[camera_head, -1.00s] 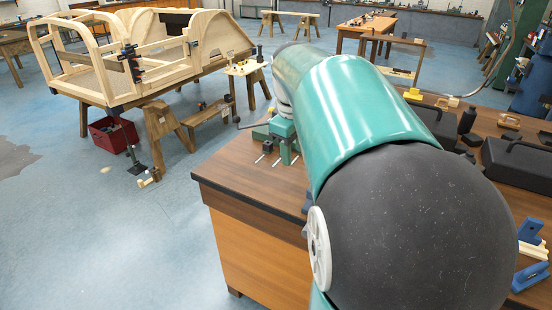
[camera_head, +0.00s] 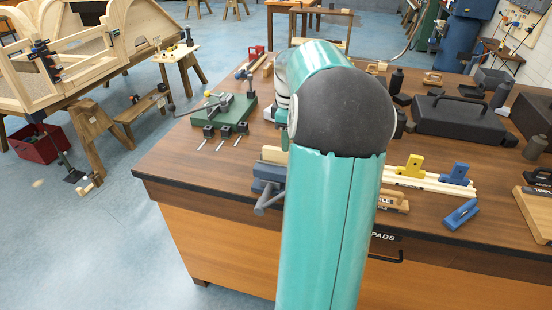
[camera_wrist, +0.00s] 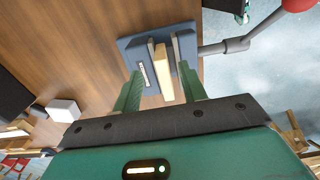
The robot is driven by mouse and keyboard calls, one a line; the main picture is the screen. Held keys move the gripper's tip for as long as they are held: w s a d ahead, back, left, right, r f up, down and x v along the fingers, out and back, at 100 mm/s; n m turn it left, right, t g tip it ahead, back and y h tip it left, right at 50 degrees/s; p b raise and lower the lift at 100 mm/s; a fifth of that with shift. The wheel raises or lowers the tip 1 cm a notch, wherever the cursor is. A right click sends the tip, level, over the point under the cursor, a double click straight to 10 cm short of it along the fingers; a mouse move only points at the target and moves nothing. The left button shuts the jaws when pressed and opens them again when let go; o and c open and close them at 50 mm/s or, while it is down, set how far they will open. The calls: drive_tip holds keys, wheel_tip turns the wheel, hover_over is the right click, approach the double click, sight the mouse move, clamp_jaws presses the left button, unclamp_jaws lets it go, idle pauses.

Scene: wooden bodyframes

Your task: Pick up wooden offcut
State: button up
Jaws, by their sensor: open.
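The wooden offcut, a pale narrow block (camera_wrist: 163,74), stands between the jaws of a blue-grey vise (camera_wrist: 136,46) in the wrist view. In the head view the offcut (camera_head: 274,154) shows at the vise (camera_head: 267,178), partly hidden by my arm. My gripper (camera_wrist: 160,69) has two green fingers, spread apart. In the wrist view they lie to either side of the offcut, with visible gaps; the depth between them is hard to judge. My gripper is hidden behind my arm in the head view.
A green fixture (camera_head: 228,108) stands behind the vise. Black cases (camera_head: 458,116), clamps on wood strips (camera_head: 410,165) and a blue tool (camera_head: 462,213) occupy the bench's right. The bench's front-left corner is clear.

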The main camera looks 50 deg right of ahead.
sight(276, 158)
wheel_tip(276, 158, down, 5)
drive_tip(key=shift+w+a+f, duration=0.15)
drive_tip(key=shift+f, duration=0.05)
clamp_jaws()
